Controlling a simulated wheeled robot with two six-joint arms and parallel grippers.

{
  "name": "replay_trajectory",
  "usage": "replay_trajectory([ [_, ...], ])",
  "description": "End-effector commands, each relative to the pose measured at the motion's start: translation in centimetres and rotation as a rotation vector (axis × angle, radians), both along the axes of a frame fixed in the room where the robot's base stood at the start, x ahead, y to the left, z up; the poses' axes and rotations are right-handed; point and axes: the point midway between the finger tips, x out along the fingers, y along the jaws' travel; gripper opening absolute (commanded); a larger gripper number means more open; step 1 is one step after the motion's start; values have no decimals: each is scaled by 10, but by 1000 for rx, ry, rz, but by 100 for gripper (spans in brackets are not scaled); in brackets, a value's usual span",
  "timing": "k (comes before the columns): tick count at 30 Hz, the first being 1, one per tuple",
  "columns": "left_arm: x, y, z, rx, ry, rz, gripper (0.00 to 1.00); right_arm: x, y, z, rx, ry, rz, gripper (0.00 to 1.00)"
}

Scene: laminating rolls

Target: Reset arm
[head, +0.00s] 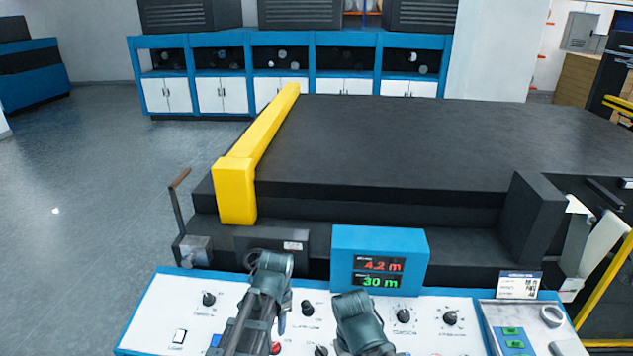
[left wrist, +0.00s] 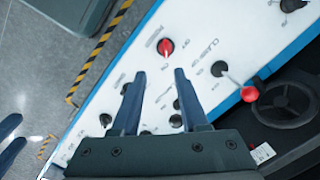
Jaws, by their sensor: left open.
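My left arm comes up over the control panel (head: 155,318) in the head view. My left gripper (head: 248,333) is partly hidden behind its own arm links there. In the left wrist view my left gripper (left wrist: 156,72) is open, with two dark blue fingers apart and nothing between them. Its fingers point across the white panel (left wrist: 205,30) toward a red knob (left wrist: 167,48), which lies just past the tips. My right arm (head: 360,322) is over the panel's middle.
A blue display box (head: 345,268) reading 4.2 m and 30 m stands behind the panel. Beyond it is a large black machine bed (head: 410,150) with a yellow bar (head: 238,190). A lever (head: 178,205) stands at left. Open floor (head: 85,180) lies further left.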

Motion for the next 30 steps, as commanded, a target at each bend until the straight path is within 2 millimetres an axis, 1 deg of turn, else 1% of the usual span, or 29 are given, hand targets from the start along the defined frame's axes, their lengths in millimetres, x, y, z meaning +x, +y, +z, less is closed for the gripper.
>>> replay_trajectory([
  [1,-14,-11,-20,-3,7,28,44,0,0,-20,0,0,1,50],
  [3,-35,-28,-41,-7,18,101,44,0,0,-40,-1,0,3,50],
  [6,-66,-50,-67,-8,35,216,44,0,0,-66,-2,0,6,50],
  [9,-93,-66,-87,-3,48,320,44,0,0,-86,-2,0,9,50],
  [12,-111,-76,-99,4,56,399,44,0,0,-98,-3,0,12,50],
  [15,-121,-82,-103,8,60,446,44,0,0,-103,-3,0,13,50],
  [17,-123,-83,-103,10,60,460,44,0,0,-103,-3,0,13,50],
  [30,-123,-83,-101,10,60,464,44,0,0,-101,-3,0,13,50],
])
